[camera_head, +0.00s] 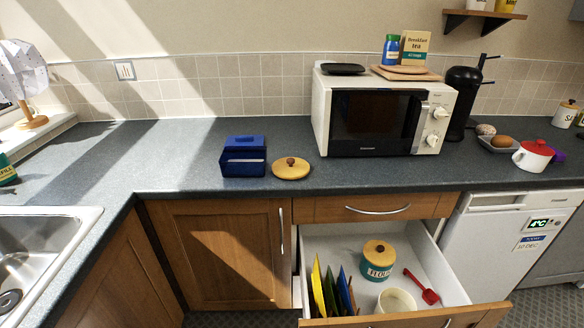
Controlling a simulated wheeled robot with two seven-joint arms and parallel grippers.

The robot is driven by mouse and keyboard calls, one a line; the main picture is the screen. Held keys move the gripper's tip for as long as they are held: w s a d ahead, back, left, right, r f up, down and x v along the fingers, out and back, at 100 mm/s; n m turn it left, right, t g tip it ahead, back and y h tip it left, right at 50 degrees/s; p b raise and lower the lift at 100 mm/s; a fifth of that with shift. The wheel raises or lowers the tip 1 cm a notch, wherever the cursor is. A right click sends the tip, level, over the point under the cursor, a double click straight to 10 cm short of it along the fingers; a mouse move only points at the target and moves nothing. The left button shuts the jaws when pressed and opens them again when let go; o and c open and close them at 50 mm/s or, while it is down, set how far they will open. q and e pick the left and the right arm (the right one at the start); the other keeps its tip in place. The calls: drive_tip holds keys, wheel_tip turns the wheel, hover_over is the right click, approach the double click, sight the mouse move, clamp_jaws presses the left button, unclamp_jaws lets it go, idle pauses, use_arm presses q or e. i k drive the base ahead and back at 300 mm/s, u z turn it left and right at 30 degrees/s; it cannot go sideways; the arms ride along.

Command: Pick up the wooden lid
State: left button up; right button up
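A round wooden lid (291,170) with a dark brown knob lies flat on the dark worktop (190,170), close to its front edge. It is just right of a blue box (243,160) and left of the microwave. A second lid of similar look sits on a teal flour canister (378,264) standing in the open drawer. An open cream container (396,302) without a lid stands near the drawer front. Neither of my grippers shows in the head view.
The pulled-out drawer (440,270) juts out below the worktop and also holds upright coloured boards (330,285) and a red scoop (424,288). The microwave (380,110) stands behind and right of the lid. A sink (40,245) is at left. Worktop left of the blue box is clear.

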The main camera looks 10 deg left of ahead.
sight(287, 168)
drive_tip(key=k, duration=1.3)
drive_tip(key=z, duration=0.85)
drive_tip(key=i, duration=1.7)
drive_tip(key=u, duration=0.75)
